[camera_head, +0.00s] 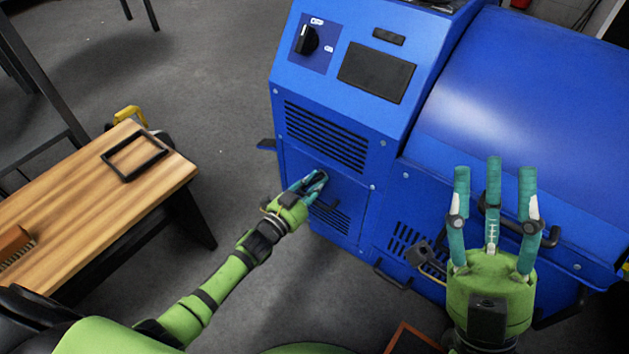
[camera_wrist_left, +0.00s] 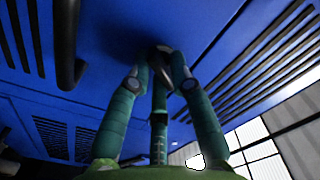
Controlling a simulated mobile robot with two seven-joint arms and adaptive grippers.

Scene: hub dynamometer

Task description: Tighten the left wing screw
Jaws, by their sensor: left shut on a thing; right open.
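My left gripper (camera_head: 318,180) is at the front panel of the blue machine (camera_head: 300,165), just below the upper vent slots. Its teal fingers are shut on a small dark part at the panel, which I take to be the left wing screw (camera_wrist_left: 161,50). In the left wrist view the fingertips (camera_wrist_left: 160,70) close around this part. The fingers hide most of it, so its wing angle cannot be told. My right gripper (camera_head: 494,185) is open and empty, its three fingers spread in front of the machine's right side.
A dark handle (camera_wrist_left: 68,45) sits on the panel beside the left fingers. A dark bar handle (camera_head: 535,235) is behind the right gripper. A wooden bench (camera_head: 90,200) with a black frame (camera_head: 134,156) stands at left. Grey floor between bench and machine is clear.

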